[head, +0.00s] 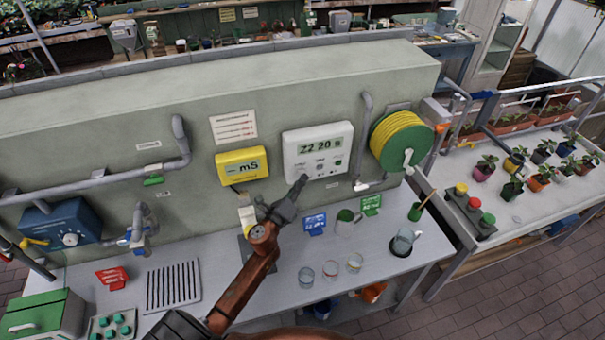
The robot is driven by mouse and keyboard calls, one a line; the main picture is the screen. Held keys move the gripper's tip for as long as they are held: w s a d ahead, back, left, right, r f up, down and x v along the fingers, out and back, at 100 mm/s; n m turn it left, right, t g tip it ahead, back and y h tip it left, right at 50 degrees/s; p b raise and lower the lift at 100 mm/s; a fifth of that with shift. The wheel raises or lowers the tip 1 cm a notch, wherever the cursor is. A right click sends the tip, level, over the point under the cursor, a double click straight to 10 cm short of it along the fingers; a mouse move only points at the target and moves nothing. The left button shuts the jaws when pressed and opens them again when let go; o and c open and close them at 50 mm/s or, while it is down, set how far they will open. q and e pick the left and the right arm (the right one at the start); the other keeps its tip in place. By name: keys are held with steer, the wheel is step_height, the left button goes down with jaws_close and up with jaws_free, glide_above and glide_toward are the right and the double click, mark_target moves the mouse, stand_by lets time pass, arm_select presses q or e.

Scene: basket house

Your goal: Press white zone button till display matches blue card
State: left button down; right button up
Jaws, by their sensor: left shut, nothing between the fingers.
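A white controller box (318,151) is on the grey-green wall above the bench. Its display (321,144) seems to read "Z2 20" with a small unit after it, and small buttons (321,166) sit below. A blue card (315,224) stands on the bench beneath the box; its white lettering is too small to read surely. My left gripper (301,180) is shut and empty, pointing up near the lower left corner of the box. I cannot tell whether it touches the box. My right gripper is not in view.
A yellow mS meter (242,164) is left of the box, and a yellow hose reel (400,140) is right of it. A green card (371,204), a mug (346,221) and several glasses stand on the bench.

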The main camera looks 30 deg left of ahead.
arm_select(q)
steer(key=s+d, duration=0.3)
steer(key=shift+s+d, duration=0.15)
steer(key=shift+d, duration=0.25)
stand_by(0.7)
